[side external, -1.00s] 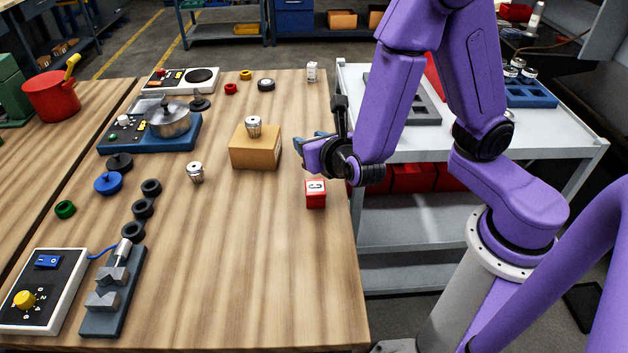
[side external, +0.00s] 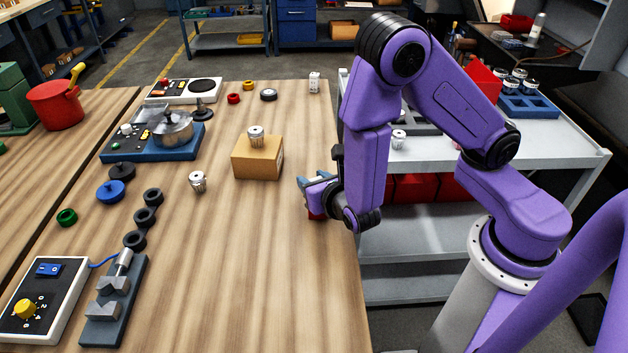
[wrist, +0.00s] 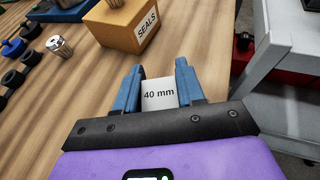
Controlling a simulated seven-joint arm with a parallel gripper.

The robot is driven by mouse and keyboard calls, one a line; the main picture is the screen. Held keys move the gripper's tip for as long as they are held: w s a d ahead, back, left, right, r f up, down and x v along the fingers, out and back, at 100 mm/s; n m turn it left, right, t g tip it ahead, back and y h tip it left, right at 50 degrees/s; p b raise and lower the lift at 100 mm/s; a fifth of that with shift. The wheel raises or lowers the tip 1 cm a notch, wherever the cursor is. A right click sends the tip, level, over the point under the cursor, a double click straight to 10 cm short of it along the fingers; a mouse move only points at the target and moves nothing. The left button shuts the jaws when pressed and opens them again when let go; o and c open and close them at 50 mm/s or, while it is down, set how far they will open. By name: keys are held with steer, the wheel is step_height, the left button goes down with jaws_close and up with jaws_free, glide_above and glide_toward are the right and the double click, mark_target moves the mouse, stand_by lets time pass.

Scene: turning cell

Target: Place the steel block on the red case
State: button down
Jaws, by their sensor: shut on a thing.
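The steel block (wrist: 159,95), a pale face marked "40 mm", sits between the two blue fingers of my gripper (wrist: 160,72) in the wrist view. My gripper is shut on it. A small part of the red case (side external: 316,214) shows just below the fingers; the rest is hidden by my gripper. I cannot tell whether the block touches the case.
A cardboard box (side external: 257,160) marked "SEALS", with a metal part (side external: 256,136) on top, stands left of and behind my gripper. Another metal part (side external: 198,181) stands further left. The table's front middle is clear. A cart (side external: 420,235) stands beyond the right edge.

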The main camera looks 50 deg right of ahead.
steer(key=shift+f, duration=0.15)
steer(key=c, duration=0.7)
jaws_free()
steer(key=shift+s+r, duration=0.1)
steer(key=shift+r, duration=0.15)
steer(key=v, duration=1.2)
steer(key=s+d+r+m+g+h, duration=0.2)
steer(key=s+d+m+g, duration=0.2)
steer(key=d+m+g, duration=0.5)
steer(key=s+r+m+g+y, duration=0.1)
steer(key=s+m+y, duration=0.1)
steer(key=s+m, duration=0.1)
steer(key=s+a+r+m+g+y, duration=0.1)
steer(key=s+r+m+y, duration=0.1)
steer(key=m+y, duration=0.1)
steer(key=s+r+m+g+y, duration=0.1)
steer(key=s+m+y, duration=0.1)
steer(key=s+m, duration=0.1)
steer(key=shift+s+a+r+m, duration=0.2)
steer(key=shift+s+r+m, duration=0.15)
steer(key=shift+m, duration=0.15)
